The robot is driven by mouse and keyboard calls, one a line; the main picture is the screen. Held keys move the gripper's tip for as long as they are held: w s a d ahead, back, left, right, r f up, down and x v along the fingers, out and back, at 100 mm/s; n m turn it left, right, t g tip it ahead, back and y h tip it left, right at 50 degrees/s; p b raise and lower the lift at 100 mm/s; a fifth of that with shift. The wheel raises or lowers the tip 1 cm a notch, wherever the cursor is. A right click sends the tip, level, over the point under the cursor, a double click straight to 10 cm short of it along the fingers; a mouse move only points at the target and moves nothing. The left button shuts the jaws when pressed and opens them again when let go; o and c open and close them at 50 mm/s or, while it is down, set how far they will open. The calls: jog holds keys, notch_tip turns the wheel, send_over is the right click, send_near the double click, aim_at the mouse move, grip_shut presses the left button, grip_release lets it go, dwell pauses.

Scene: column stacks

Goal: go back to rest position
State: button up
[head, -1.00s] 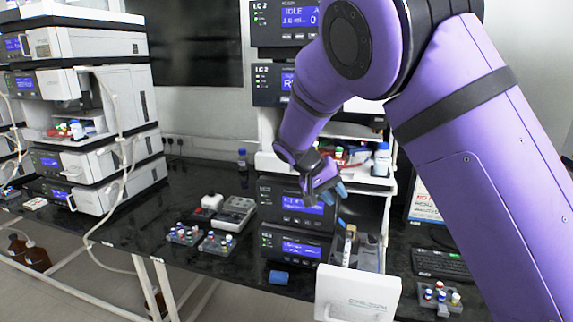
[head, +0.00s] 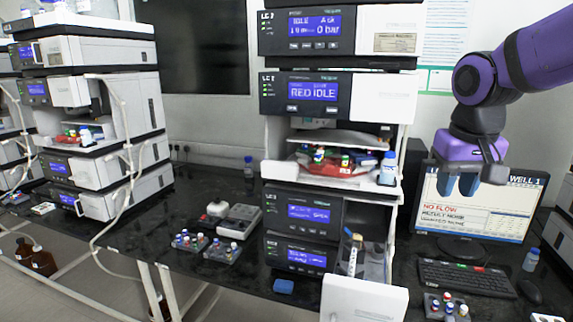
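My gripper (head: 458,186) hangs from my purple arm at the right, in front of the monitor. Its two blue fingertips point down with a gap between them, and nothing shows between them. It is well above the black bench and to the right of the instrument stack. An open drawer (head: 365,300) sticks out at the bottom of the middle stack. A column (head: 353,254) with a pale label stands in it, tilted slightly, apart from my gripper.
A monitor (head: 470,212) and a keyboard (head: 466,278) stand at the right. A vial rack (head: 446,307) lies in front of the keyboard. The middle stack (head: 335,90) rises left of my gripper. A blue cap (head: 284,286) and more vial racks (head: 222,251) lie on the bench.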

jog(key=s+d+n+t, duration=0.1)
jog(key=s+t, duration=0.2)
jog(key=s, duration=1.2)
jog(key=shift+s+d+r+y, duration=0.15)
jog(key=shift+s+r+y, duration=0.05)
jog(key=shift+r+y, duration=0.15)
jog(key=shift+c, duration=0.2)
